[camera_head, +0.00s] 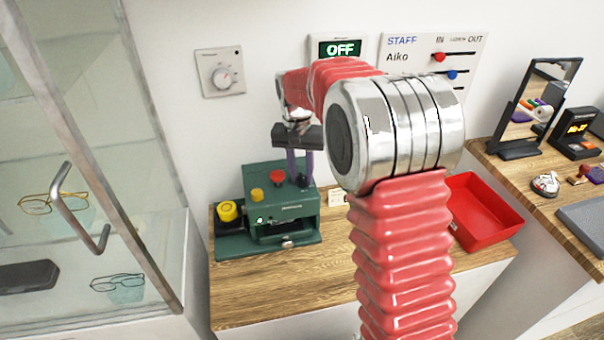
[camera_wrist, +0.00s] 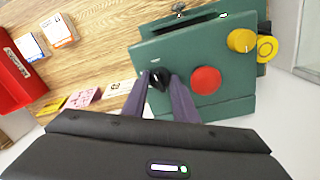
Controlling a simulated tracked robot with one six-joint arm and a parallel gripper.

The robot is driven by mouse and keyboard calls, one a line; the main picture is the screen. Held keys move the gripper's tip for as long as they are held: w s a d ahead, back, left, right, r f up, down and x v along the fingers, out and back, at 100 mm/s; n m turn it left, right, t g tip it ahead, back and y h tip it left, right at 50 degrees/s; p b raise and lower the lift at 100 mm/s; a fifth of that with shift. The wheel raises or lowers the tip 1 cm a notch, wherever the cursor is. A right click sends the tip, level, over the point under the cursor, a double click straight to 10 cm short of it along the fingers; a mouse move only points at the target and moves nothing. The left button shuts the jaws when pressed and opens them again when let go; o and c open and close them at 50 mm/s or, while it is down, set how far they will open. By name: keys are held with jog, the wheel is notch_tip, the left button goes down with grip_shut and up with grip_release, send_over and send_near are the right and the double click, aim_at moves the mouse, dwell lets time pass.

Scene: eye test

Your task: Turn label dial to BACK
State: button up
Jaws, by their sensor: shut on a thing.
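The green machine (camera_head: 262,222) stands on the wooden counter. Its black label dial (camera_wrist: 158,79) sits on the top face beside a red button (camera_wrist: 206,80), which also shows in the head view (camera_head: 277,175). My gripper (camera_head: 301,178) points down at the machine's right part. In the wrist view my gripper's purple fingers (camera_wrist: 163,84) are closed on the dial, one on each side. The fingers hide part of the dial. Its markings are too small to read, so I cannot tell which setting it points to.
A yellow knob (camera_wrist: 241,40) and a yellow button (camera_wrist: 267,48) are near the red button. A red tray (camera_head: 484,213) and small cards (camera_wrist: 58,30) lie on the counter. A glass cabinet (camera_head: 100,130) stands close on the left.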

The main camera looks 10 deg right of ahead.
aim_at(299, 177)
jog(key=shift+m, duration=0.5)
jog(key=o, duration=1)
jog(key=shift+o, duration=0.2)
notch_tip(299, 177, up, 14)
jog(key=shift+w+a, duration=0.25)
jog(key=shift+a, duration=0.1)
jog(key=shift+f, duration=0.15)
